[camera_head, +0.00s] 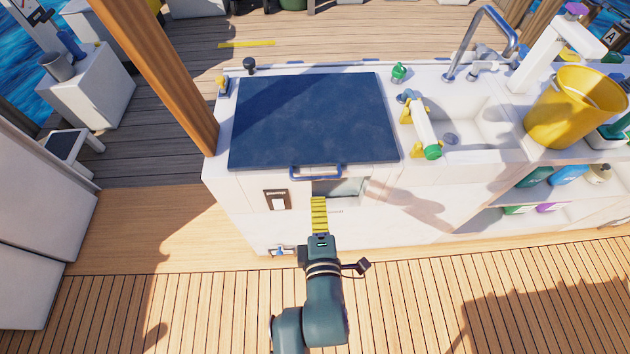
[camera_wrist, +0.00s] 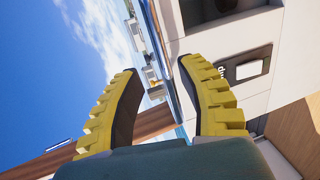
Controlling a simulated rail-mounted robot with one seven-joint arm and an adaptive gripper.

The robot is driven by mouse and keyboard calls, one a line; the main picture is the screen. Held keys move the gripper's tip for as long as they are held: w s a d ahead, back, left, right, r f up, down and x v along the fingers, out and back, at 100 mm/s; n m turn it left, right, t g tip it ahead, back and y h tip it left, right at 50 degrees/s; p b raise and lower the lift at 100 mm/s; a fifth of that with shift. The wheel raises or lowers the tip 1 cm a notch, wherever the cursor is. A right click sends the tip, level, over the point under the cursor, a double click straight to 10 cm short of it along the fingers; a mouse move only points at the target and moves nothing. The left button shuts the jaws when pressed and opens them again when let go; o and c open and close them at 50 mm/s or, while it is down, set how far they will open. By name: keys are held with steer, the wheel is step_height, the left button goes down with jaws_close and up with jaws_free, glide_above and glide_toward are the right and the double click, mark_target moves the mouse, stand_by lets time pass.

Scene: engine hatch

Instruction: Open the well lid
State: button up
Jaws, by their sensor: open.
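The well lid (camera_head: 313,118) is a dark blue flat panel lying closed on the white counter in the head view. A blue bar handle (camera_head: 316,173) runs along its front edge. My gripper (camera_head: 319,201) has yellow ribbed fingers and is just in front of and below the handle, apart from it in the picture. In the wrist view my gripper (camera_wrist: 158,66) is open, with nothing held between its fingers. A blue edge passes beyond the fingers there; I cannot tell whether it is handle or lid.
A framed switch plate (camera_head: 277,200) is on the cabinet front left of my gripper. A green-and-white bottle (camera_head: 424,130) lies right of the lid, near a sink with a tap (camera_head: 484,40). A yellow bucket (camera_head: 574,108) stands farther right. A wooden post (camera_head: 160,70) rises at the left.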

mark_target(315, 177)
steer(key=b+x, duration=0.3)
steer(key=x, duration=0.7)
steer(key=shift+s, duration=0.1)
steer(key=shift+c, duration=0.4)
jaws_close()
